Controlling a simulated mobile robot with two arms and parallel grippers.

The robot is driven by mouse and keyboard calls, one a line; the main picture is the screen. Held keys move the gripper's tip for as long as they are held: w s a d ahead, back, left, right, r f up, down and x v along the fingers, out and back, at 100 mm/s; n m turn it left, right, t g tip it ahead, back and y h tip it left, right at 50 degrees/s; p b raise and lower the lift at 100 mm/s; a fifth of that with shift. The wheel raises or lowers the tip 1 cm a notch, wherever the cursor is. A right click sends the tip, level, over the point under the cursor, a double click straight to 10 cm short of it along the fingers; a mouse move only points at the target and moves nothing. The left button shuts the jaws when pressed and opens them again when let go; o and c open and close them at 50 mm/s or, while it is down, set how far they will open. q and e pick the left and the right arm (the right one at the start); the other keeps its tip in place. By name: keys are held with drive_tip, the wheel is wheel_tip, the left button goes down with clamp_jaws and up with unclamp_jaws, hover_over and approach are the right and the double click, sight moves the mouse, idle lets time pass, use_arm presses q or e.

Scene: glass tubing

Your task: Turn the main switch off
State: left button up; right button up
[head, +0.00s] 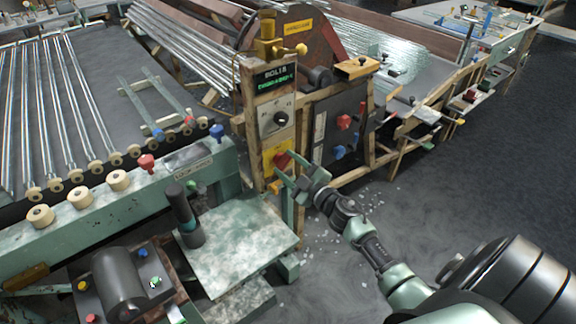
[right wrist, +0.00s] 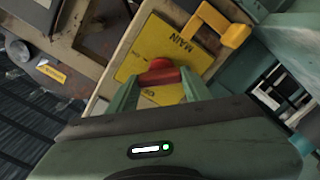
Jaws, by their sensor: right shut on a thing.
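The main switch is a red handle (head: 282,159) on a yellow plate at the lower part of the upright control post. In the right wrist view the red handle (right wrist: 160,73) sits on the yellow plate (right wrist: 182,45), which reads "MAIN". My right gripper (head: 287,167) reaches it from the right. Its two green fingers (right wrist: 159,88) are shut on the red handle, one on each side. The fingers partly hide the handle and the lower plate. My left gripper is not in view.
Above the switch the post carries a grey dial (head: 273,122) and a green-lit display (head: 276,80). A black panel (head: 341,128) with red and blue knobs stands to the right. A green machine table (head: 235,250) is below left. Glass shards lie on the floor.

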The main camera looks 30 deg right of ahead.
drive_tip(key=n+b, duration=0.1)
drive_tip(key=n, duration=0.3)
drive_tip(key=shift+a+f+n, duration=0.1)
drive_tip(key=shift+n, duration=0.3)
drive_tip(key=n+b, duration=0.1)
drive_tip(key=n, duration=0.3)
drive_tip(key=shift+a, duration=0.1)
drive_tip(key=shift+n, duration=0.4)
drive_tip(key=o, duration=1.4)
drive_tip(key=shift+c, duration=0.2)
drive_tip(key=shift+s, duration=0.15)
drive_tip(key=s+b, duration=0.1)
drive_tip(key=s, duration=0.6)
drive_tip(key=shift+s+d, duration=0.3)
drive_tip(key=shift+d, duration=0.05)
drive_tip(key=shift+f, duration=0.1)
